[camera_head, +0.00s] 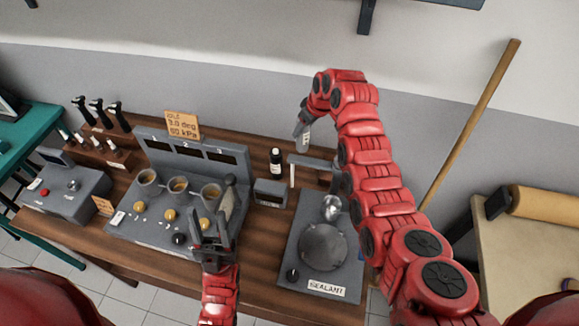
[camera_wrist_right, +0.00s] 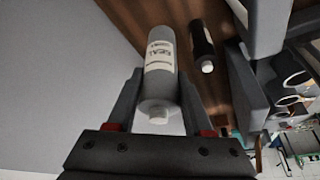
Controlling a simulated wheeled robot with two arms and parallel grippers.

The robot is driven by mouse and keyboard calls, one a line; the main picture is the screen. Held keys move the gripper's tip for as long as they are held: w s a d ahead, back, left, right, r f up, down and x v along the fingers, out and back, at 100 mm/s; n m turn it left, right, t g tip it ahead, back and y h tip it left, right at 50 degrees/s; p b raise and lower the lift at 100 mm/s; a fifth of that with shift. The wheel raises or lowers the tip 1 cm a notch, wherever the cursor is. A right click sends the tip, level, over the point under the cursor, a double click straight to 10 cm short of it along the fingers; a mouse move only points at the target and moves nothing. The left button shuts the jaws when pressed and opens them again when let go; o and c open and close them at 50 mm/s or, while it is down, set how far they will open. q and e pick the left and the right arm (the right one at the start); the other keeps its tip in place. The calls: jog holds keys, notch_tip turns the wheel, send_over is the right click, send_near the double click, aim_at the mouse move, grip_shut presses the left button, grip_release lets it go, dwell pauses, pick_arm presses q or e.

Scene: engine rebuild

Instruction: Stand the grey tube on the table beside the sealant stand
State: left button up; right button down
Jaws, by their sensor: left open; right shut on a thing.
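The grey tube (camera_head: 306,138) has a white label. My right gripper (camera_head: 301,130) is shut on it, above the back of the table and behind the sealant stand. In the right wrist view the tube (camera_wrist_right: 159,75) lies between the two fingers of the right gripper (camera_wrist_right: 157,100), its small nozzle towards the camera. The sealant stand (camera_head: 297,263) is a grey unit with a round plate and a SEALANT label at the table's right. My left gripper (camera_head: 212,243) is open and empty in front of the grey test unit. Whether the tube touches the table cannot be told.
A dark bottle (camera_head: 276,161) stands left of the tube, and shows close by in the right wrist view (camera_wrist_right: 203,45). A small grey box (camera_head: 270,193) sits left of the stand. The test unit (camera_head: 150,235) with cups and knobs fills the table's middle. Some bare wood (camera_head: 259,240) shows between them.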

notch_tip(320, 180, down, 11)
jog(key=shift+b, duration=0.85)
jog(key=shift+w+r, duration=0.1)
jog(key=shift+c, duration=1.5)
grip_release()
